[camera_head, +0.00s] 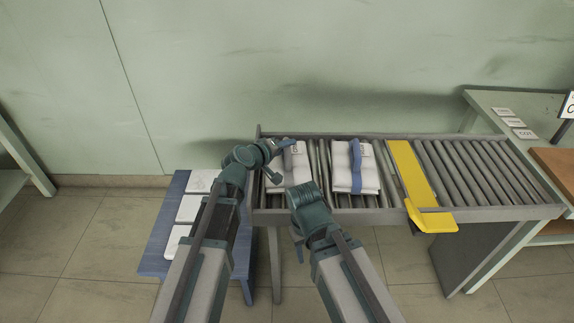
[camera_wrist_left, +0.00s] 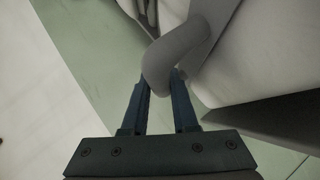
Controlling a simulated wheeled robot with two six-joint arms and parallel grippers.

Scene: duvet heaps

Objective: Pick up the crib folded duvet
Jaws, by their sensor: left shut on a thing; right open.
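Two white folded duvets lie side by side on the roller conveyor, a left one (camera_head: 299,173) and a right one (camera_head: 343,180). Each has a blue-grey strap across it. I cannot read which is the crib one. My left gripper (camera_head: 283,143) is at the back edge of the left duvet. In the left wrist view its fingers (camera_wrist_left: 160,88) are shut on a thick grey loop (camera_wrist_left: 172,55), seemingly the strap, beside the white duvet cloth (camera_wrist_left: 268,50). My right gripper (camera_head: 299,248) is open and empty, low in front of the conveyor; its fingers are mostly hidden by its arm.
A yellow plate (camera_head: 413,175) crosses the conveyor (camera_head: 500,211) right of the duvets. A blue bench (camera_head: 155,254) with white folded items (camera_head: 188,208) stands at the left. A table (camera_head: 487,101) with small cards stands at the right. A wall closes the back.

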